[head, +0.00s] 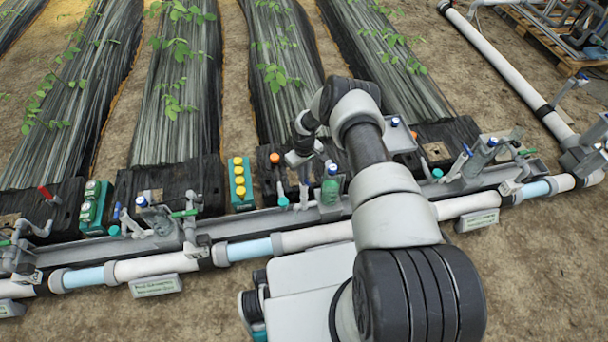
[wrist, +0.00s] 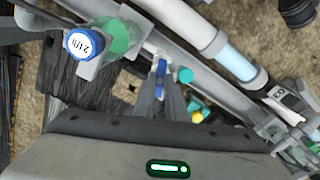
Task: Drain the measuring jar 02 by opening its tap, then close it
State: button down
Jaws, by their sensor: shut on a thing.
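A jar with green liquid and a blue cap (head: 331,185) stands on the grey rail just right of my gripper (head: 304,168) in the head view. Its blue cap (wrist: 83,43) and green body (wrist: 122,38) show at the upper left in the wrist view. I cannot read a jar number there. In the wrist view my gripper (wrist: 167,90) is shut on a small blue tap handle (wrist: 160,68) beside the jar. The fingers hide part of the handle, and I cannot tell whether the tap is open. My arm hides some of the rail in the head view.
Another blue-capped jar (head: 155,215) stands left on the rail, and one (head: 483,155) stands right. A box with yellow buttons (head: 239,184) and an orange-knobbed lever (head: 275,160) are left of my gripper. A white pipe (head: 315,236) runs in front.

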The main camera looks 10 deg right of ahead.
jog(key=n, duration=1.2)
jog(key=shift+n, duration=0.4)
dwell(0.3)
jog(key=c, duration=1.8)
grip_release()
notch_tip(320, 180, up, 17)
jog(key=p, duration=0.4)
jog(key=shift+r+p, duration=0.2)
jog(key=shift+p, duration=0.2)
jog(key=shift+r, duration=0.1)
